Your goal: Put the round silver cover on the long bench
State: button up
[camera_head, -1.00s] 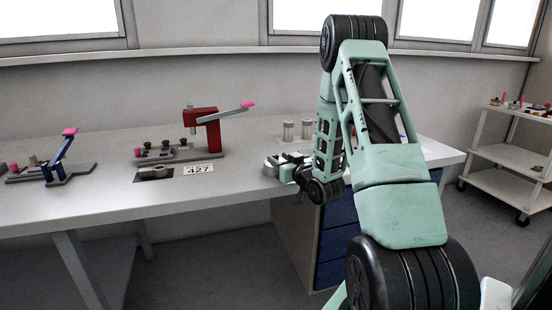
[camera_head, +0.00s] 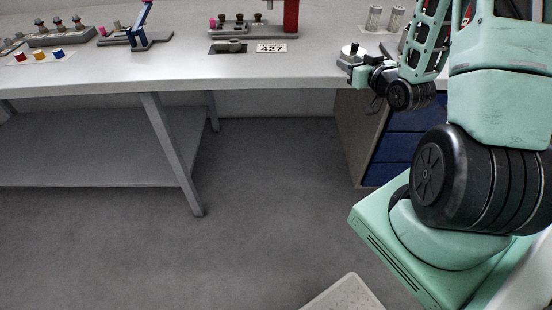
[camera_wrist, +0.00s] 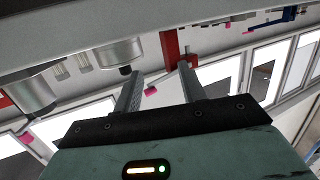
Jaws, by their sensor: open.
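The round silver cover (camera_head: 353,50), a low disc with a black knob on top, stands on the long bench (camera_head: 110,72) near its front edge in the head view. In the wrist view, which is upside down, the silver cover (camera_wrist: 116,53) hangs beside the left finger, its black knob pointing down. My gripper (camera_head: 349,68) is at the bench's front edge, right by the cover in the head view. In the wrist view my gripper (camera_wrist: 158,82) has its two fingers apart with nothing between them. Whether a finger touches the cover cannot be told.
Two silver cylinders (camera_head: 384,19) stand behind the cover. A "427" label (camera_head: 271,47), a dark mat with a small grey part (camera_head: 235,46) and a red press (camera_head: 290,15) are to the left. A larger silver cylinder (camera_wrist: 28,92) shows in the wrist view. Blue drawers (camera_head: 405,150) sit below.

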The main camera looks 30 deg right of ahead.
jog(key=w+a+n+g+y, duration=0.2)
jog(key=a+n+g+y, duration=0.45)
jog(key=a, duration=1.85)
jog(key=s+a+r+n+g+h, duration=0.1)
jog(key=s+a+g, duration=0.2)
jog(key=s+a, duration=0.2)
jog(key=s+a+r+n+g+h, duration=0.1)
jog(key=s+a+g, duration=0.2)
jog(key=s, duration=0.9)
jog(key=s+a+r+n+g+h, duration=0.1)
jog(key=s+a+r+g, duration=0.1)
jog(key=s+a, duration=0.5)
jog(key=shift+s+a+g, duration=0.35)
jog(key=shift+s+g, duration=0.3)
jog(key=shift+g, duration=0.1)
